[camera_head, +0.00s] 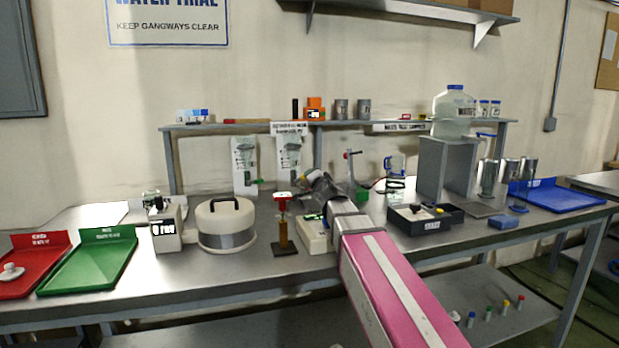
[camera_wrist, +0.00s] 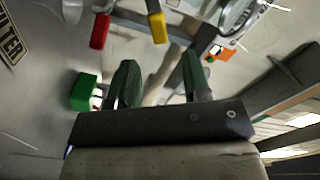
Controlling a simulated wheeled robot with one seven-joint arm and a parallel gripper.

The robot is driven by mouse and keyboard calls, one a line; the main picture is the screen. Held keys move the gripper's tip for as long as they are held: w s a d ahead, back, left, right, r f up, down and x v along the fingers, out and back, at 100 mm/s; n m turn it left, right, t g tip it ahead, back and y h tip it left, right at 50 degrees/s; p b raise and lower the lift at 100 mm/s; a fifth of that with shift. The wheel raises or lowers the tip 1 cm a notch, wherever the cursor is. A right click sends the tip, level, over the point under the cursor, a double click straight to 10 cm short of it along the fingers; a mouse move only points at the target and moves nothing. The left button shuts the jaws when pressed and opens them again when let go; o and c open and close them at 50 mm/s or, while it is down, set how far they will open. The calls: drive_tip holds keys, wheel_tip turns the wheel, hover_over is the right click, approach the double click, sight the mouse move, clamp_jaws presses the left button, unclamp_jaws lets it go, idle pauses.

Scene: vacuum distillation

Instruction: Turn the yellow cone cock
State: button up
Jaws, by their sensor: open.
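The yellow cone cock (camera_wrist: 157,27) shows in the wrist view as a short yellow handle, ahead of my fingertips and roughly in line with the gap between them. The cock's body and mount are mostly hidden or blurred. In the head view my gripper (camera_head: 318,186) is small, dark and partly hidden by my wrist.
A red handle (camera_wrist: 100,31) and a green block (camera_wrist: 85,92) lie left of the fingers in the wrist view. A white round vessel (camera_head: 226,224), a red-topped stand (camera_head: 284,228) and a black tray (camera_head: 425,218) stand around my arm on the bench.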

sight(302, 178)
drive_tip(key=v, duration=0.4)
drive_tip(key=shift+s, duration=0.1)
